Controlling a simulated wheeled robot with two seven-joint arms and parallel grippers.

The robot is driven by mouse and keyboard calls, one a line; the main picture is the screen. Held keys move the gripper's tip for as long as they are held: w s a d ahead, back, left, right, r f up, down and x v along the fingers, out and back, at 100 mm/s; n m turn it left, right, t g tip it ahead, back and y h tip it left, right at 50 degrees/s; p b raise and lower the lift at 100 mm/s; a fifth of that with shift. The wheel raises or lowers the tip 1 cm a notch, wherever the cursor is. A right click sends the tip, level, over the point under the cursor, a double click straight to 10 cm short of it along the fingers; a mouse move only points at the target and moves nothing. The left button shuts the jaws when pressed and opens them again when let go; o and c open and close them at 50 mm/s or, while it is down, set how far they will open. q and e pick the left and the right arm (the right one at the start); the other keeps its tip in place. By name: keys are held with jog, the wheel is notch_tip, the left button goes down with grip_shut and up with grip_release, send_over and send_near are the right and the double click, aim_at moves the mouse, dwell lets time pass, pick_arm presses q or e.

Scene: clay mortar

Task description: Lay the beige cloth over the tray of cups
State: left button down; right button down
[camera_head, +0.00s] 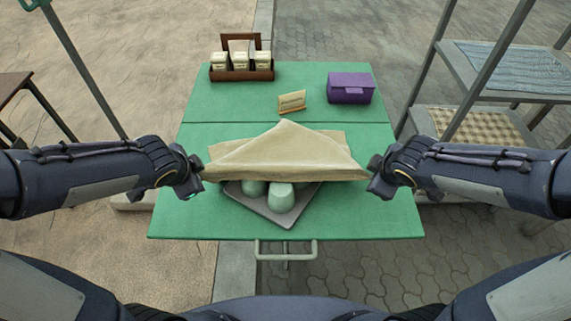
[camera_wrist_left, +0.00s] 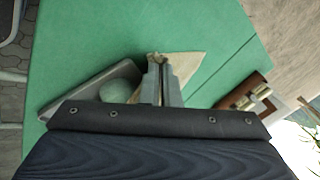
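The beige cloth (camera_head: 285,150) is stretched between my two grippers above the green table, its middle peaked and its far part hanging behind. The grey tray (camera_head: 282,217) sits below it near the table's front. Pale green cups (camera_head: 281,197) show on the tray under the cloth's front edge; the rest are hidden. My left gripper (camera_head: 201,168) is at the cloth's left corner, and in the left wrist view its fingers (camera_wrist_left: 162,82) are closed together with cloth (camera_wrist_left: 186,66) beside them. My right gripper (camera_head: 370,172) is at the cloth's right corner, its fingertips small and partly hidden.
A wooden caddy (camera_head: 242,75) with several containers stands at the table's back left. A purple box (camera_head: 350,88) and a small sign (camera_head: 291,102) stand at the back right. A shelf rack (camera_head: 500,70) is to the right. The table's front left is clear.

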pick_arm(q)
jog(key=shift+s+f, duration=0.1)
pick_arm(e)
jog(key=shift+s+f, duration=0.1)
pick_arm(q)
jog(key=c, duration=2.1)
grip_release()
pick_arm(e)
jog(key=c, duration=2.1)
grip_release()
pick_arm(q)
jog(key=o, duration=0.8)
pick_arm(e)
jog(key=o, duration=0.8)
pick_arm(q)
jog(key=v, duration=1.1)
jog(key=shift+s+f, duration=0.25)
jog(key=shift+s, duration=0.1)
pick_arm(e)
jog(key=v, duration=1.1)
jog(key=shift+s+f, duration=0.25)
jog(key=shift+s, duration=0.1)
